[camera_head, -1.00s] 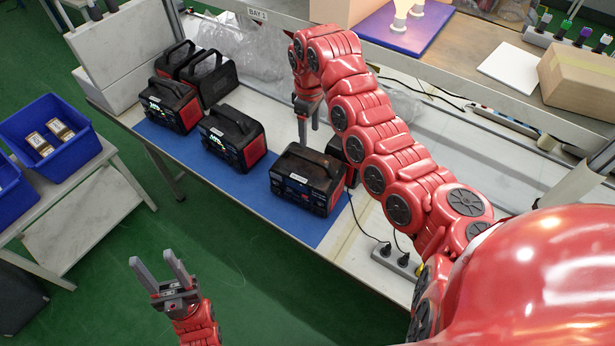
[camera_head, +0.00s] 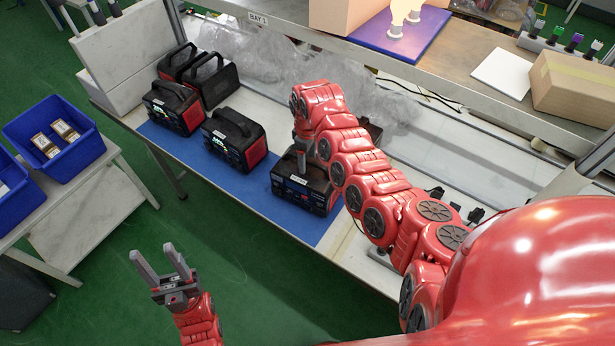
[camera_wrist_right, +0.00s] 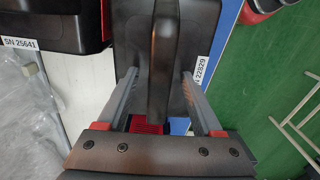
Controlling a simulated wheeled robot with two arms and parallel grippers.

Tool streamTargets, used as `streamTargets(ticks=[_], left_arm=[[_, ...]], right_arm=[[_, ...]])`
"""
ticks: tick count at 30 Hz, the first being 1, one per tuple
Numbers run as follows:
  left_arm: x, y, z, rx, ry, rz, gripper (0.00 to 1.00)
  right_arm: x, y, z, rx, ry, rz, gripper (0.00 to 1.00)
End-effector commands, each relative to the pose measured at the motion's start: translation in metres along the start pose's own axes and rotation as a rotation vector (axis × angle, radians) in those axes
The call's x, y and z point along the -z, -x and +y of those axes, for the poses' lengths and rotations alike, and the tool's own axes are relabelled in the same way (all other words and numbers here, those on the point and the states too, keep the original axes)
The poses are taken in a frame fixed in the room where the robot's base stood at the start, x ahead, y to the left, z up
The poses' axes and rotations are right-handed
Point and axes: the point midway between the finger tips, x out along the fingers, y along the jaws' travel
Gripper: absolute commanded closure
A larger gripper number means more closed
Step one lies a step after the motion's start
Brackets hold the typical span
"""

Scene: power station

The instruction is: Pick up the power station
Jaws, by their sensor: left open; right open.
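A black and red power station (camera_head: 290,192) stands on the front right of the blue mat (camera_head: 225,188). My right gripper (camera_head: 306,160) is open above it, pointing down. In the right wrist view, the same power station, labelled SN 22829 (camera_wrist_right: 200,45), lies below. Its black handle (camera_wrist_right: 163,55) is between the open fingers (camera_wrist_right: 159,78), with gaps on both sides. My right arm hides part of the unit in the head view. My left gripper (camera_head: 154,255) is open and empty over the green floor.
Several other power stations (camera_head: 240,142) stand to the left on the bench. One labelled SN 25641 (camera_wrist_right: 45,25) is close beside in the right wrist view. Blue bins (camera_head: 50,145) sit on a side table. A raised shelf (camera_head: 460,85) runs behind; plastic wrap (camera_head: 280,75) lies below it.

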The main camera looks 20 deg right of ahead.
Motion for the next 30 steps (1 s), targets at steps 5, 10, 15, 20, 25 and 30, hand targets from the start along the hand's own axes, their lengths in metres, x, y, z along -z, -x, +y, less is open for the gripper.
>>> streamTargets(ticks=[5,10,15,20,25,30], left_arm=[[0.0,0.0001,0.0,0.0,0.0,0.0,0.5],[0.0,0.0002,0.0,0.0,0.0,0.0,0.5],[-0.0002,0.0009,0.0,0.0,0.0,0.0,0.5],[-0.0003,0.0018,0.0001,0.0,0.0,0.0,0.5],[-0.0003,0.0019,0.0001,0.0,0.0,0.0,0.5],[-0.0003,0.0019,0.0001,0.0,0.0,0.0,0.5]], right_arm=[[0.0004,-0.0014,0.0002,-0.001,0.0,0.002,0.32],[0.0004,-0.0014,0.0003,-0.001,-0.001,0.002,0.32],[0.0005,-0.003,0.0002,-0.001,-0.001,0.002,0.32],[0.0006,-0.0054,0.0002,-0.001,-0.001,0.002,0.32],[0.0006,-0.0061,0.0004,-0.001,-0.001,0.002,0.32],[0.0005,-0.0059,0.0004,-0.001,-0.001,0.002,0.32]])
